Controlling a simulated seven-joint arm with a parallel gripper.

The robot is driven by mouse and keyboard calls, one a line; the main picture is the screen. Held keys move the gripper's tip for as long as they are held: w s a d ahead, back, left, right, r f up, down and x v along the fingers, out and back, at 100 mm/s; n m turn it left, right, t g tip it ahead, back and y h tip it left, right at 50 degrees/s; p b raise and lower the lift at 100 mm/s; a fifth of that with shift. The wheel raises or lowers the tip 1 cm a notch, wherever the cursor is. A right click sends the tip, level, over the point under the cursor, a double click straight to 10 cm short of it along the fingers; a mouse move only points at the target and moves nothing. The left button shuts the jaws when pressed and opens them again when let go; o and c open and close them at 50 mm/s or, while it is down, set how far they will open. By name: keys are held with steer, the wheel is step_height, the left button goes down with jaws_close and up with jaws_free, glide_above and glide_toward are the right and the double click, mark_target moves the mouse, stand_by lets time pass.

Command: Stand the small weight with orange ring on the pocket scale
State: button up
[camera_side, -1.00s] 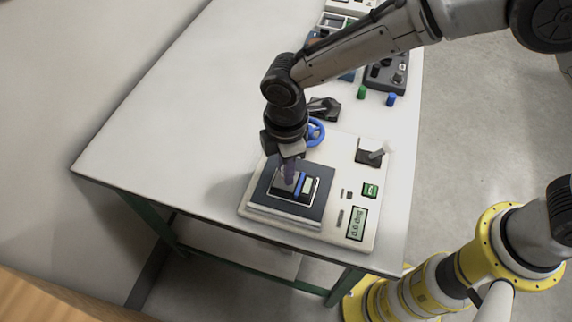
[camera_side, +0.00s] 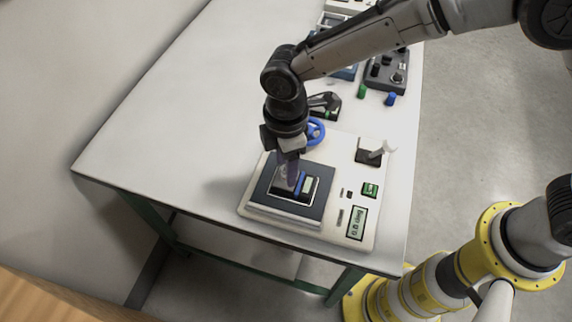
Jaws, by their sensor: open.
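My gripper (camera_side: 290,179) points down over a small dark pocket scale (camera_side: 307,188) with a blue strip and a pale display. The jaws are open, with the fingertips at the left part of the pocket scale. The pocket scale rests on the dark square platform (camera_side: 263,200) of a larger white bench scale (camera_side: 366,212). I cannot make out the small weight with the orange ring; the fingers hide part of the pocket scale. Whether the fingertips touch anything is too small to tell.
The white table (camera_side: 185,110) is clear to the left. Behind my gripper are a blue ring (camera_side: 316,132) and a dark device (camera_side: 325,104). A green knob (camera_side: 362,91), a blue knob (camera_side: 391,99) and a grey control box (camera_side: 388,70) are farther back. A lever (camera_side: 380,150) stands on the bench scale.

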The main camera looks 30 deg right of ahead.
step_height(320, 180, up, 11)
stand_by(0.3)
steer(key=s+d+r+m+t, duration=0.1)
steer(key=d+r+m, duration=0.15)
steer(key=d, duration=0.35)
steer(key=s+d+r+m+y, duration=0.1)
steer(key=d+r+m, duration=0.1)
steer(key=d+r, duration=0.3)
steer(key=s+d+r+m+t, duration=0.1)
steer(key=d+r+m, duration=0.15)
steer(key=d, duration=0.45)
steer(key=s+d+f+m+t+h, duration=0.1)
steer(key=s+d+f+m+t, duration=0.1)
steer(key=s+d+m, duration=0.7)
steer(key=s+d+t, duration=0.1)
steer(key=s+d, duration=0.4)
steer(key=shift+s+d+f+m+t, duration=0.3)
steer(key=shift+f, duration=0.1)
